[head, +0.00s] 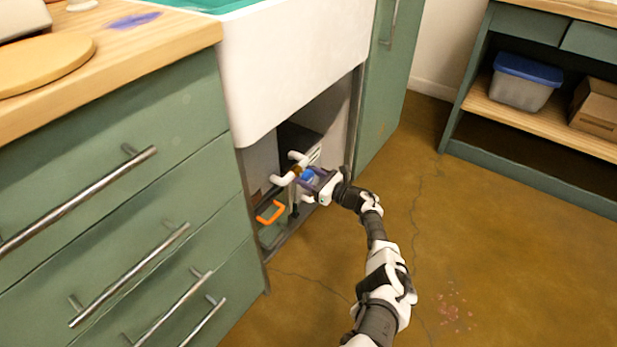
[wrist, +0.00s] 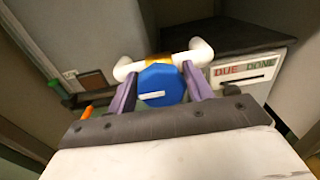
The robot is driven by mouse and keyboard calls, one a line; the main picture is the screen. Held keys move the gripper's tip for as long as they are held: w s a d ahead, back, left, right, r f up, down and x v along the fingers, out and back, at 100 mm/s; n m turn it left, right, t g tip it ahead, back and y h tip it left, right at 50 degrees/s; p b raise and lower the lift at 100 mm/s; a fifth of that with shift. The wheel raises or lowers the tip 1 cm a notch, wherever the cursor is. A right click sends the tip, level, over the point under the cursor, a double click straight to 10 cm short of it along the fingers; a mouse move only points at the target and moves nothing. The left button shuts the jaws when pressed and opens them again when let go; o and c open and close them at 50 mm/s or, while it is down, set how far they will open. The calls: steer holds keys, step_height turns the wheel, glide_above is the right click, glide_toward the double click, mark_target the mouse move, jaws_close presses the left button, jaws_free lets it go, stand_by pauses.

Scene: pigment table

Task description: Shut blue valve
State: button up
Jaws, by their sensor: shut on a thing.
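The blue valve (wrist: 162,84) is a faceted blue knob with a white bar mark on its face, lying roughly level in the wrist view. It sits on white pipework (wrist: 199,52) with a brass-coloured fitting (wrist: 172,60) behind it. My gripper (wrist: 160,90) has its two purple fingers on either side of the knob and is shut on it. In the head view, my gripper (head: 318,182) reaches into the open space under the sink, and the blue valve (head: 308,175) shows partly between the fingers. White pipe ends (head: 284,180) stick out to its left.
An orange handle (head: 270,213) is below left of the valve. Green drawers (head: 120,220) flank the opening on the left, a green cabinet door (head: 385,95) on the right. Floor (head: 500,260) is clear.

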steer(key=shift+m, duration=0.4)
steer(key=m+b, duration=0.1)
steer(key=m, duration=0.3)
steer(key=shift+w+f+b, duration=0.1)
steer(key=shift+b, duration=0.3)
steer(key=m, duration=0.4)
steer(key=shift+d+b, duration=0.1)
steer(key=shift+b, duration=0.2)
steer(key=m, duration=0.5)
steer(key=shift+w+f, duration=0.1)
steer(key=shift+f+m, duration=0.1)
steer(key=shift+m, duration=1.9)
steer(key=o, duration=0.9)
steer(key=shift+o, duration=0.2)
